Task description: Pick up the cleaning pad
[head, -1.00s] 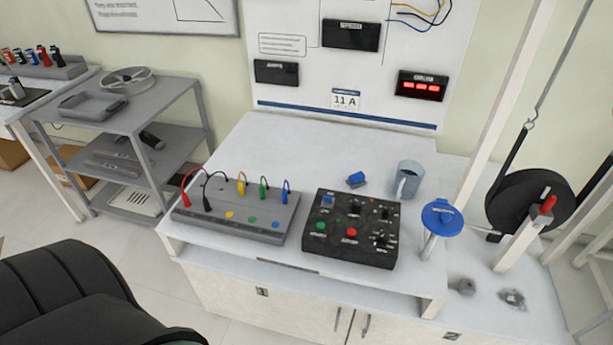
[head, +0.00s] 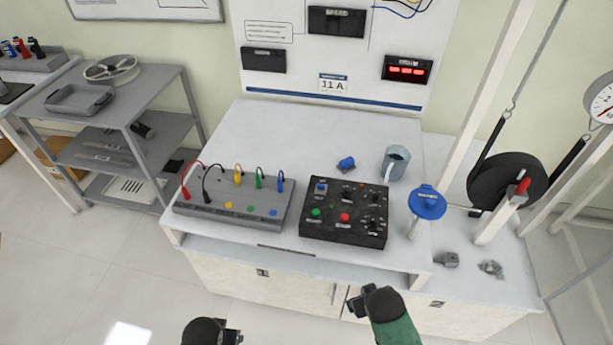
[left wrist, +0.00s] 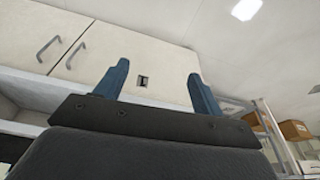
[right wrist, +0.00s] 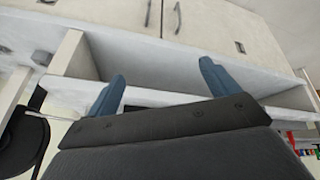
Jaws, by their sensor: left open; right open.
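A small blue block with a grey part (head: 346,164) lies on the white bench top, left of the mug; it may be the cleaning pad, but it is too small to be sure. My right gripper (head: 358,303) is low in front of the bench cabinets, well apart from it. It shows open and empty in the right wrist view (right wrist: 162,71). My left gripper (head: 232,336) is at the bottom edge of the head view, mostly cut off. It is open and empty in the left wrist view (left wrist: 156,76), facing cabinet doors.
A grey panel with coloured leads (head: 235,200) and a black control box (head: 345,212) line the bench front. A grey-blue mug (head: 395,163) stands behind the box, a blue disc on a stand (head: 427,203) to the right. Grey shelves (head: 125,120) stand left. The bench's back left is clear.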

